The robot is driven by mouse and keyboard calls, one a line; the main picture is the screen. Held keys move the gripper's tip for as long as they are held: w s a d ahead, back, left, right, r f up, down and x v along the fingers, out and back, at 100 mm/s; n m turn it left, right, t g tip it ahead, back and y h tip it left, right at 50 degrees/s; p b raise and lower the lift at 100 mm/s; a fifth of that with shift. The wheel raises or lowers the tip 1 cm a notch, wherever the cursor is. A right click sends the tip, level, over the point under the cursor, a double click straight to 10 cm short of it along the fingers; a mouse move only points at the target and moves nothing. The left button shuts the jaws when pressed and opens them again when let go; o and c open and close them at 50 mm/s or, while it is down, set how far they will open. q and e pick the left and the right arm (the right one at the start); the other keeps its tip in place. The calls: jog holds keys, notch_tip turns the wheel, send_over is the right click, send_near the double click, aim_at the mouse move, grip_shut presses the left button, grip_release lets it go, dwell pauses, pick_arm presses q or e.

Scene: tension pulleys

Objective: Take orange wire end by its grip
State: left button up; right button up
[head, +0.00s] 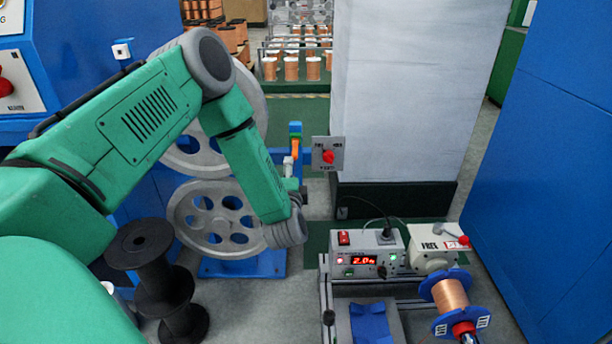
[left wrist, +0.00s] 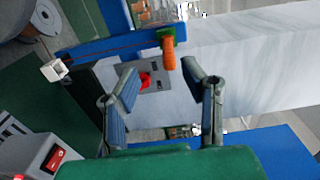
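The orange grip (head: 296,143) hangs at the end of a blue bar, just left of a grey switch panel in the head view. In the left wrist view the orange grip (left wrist: 168,53) hangs below a green piece (left wrist: 167,36) on the blue bar. My left gripper (left wrist: 163,76) is open, with its two fingers apart. The grip shows beyond the gap between the fingertips, which hold nothing. In the head view my left gripper (head: 291,184) is largely hidden by its own wrist. My right gripper is not in view.
A grey panel with a red switch (head: 328,156) is close right of the grip. Spoked pulleys (head: 214,218) stand left, behind my arm. A control box (head: 363,260) and a copper spool (head: 450,296) are at front right. A large white cabinet (head: 402,95) stands behind.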

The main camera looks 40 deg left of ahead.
aim_at(293, 152)
pick_arm(q)
jog(key=b+x, duration=0.1)
jog(key=x, duration=0.6)
jog(key=shift+w+a, duration=0.2)
jog(key=shift+w, duration=0.15)
jog(key=d, duration=0.1)
jog(key=d+r, duration=0.1)
jog(key=shift+d+r, duration=0.25)
jog(key=shift+d, duration=0.1)
jog(key=c, duration=0.4)
jog(key=shift+d, duration=0.15)
grip_shut()
jog(key=shift+a+f, duration=0.15)
jog(key=shift+a, duration=0.65)
jog(key=shift+a+f, duration=0.15)
jog(key=shift+a, duration=0.1)
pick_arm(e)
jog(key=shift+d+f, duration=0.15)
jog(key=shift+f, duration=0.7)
